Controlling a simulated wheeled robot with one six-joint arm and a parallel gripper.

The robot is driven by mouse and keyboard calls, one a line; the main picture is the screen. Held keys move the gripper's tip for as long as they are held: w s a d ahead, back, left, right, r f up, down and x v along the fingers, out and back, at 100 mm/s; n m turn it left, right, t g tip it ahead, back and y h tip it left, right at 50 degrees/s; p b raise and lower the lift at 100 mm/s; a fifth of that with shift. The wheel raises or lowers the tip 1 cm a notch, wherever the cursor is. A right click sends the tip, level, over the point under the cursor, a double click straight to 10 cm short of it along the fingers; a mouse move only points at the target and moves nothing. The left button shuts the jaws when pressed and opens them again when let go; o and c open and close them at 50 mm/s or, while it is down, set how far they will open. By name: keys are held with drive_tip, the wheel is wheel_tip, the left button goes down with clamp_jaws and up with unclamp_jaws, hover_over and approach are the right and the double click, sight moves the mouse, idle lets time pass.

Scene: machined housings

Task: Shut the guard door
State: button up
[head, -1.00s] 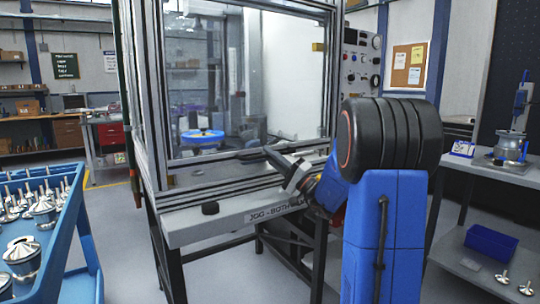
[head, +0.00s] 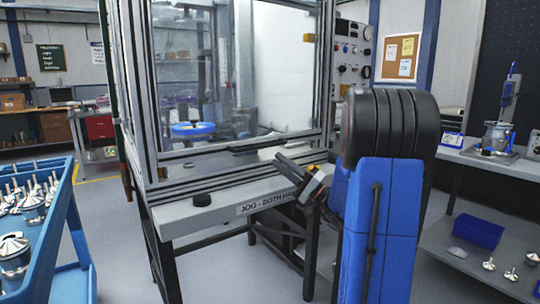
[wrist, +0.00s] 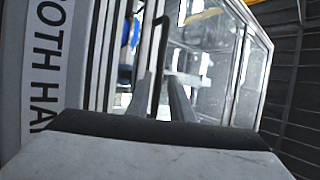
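The guard door (head: 235,149) is a clear pane in a grey metal frame on the front of the machine enclosure. It spans most of the front opening; I cannot tell whether it is fully closed. A dark bar handle (head: 258,146) runs along its lower rail. It also shows in the wrist view as a black bar (wrist: 152,60) just beyond the fingertips. My gripper (head: 284,166) is below and right of the handle, apart from it in the head view.
A sill panel with "BOTH HA..." lettering (head: 262,204) and a dark button (head: 201,200) lies below the door. A blue cart (head: 62,215) with metal parts stands left. A bench (head: 490,160) stands right. A control panel (head: 352,55) is behind my arm. Floor between is clear.

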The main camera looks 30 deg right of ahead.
drive_tip(key=v, duration=0.8)
drive_tip(key=shift+s, duration=0.1)
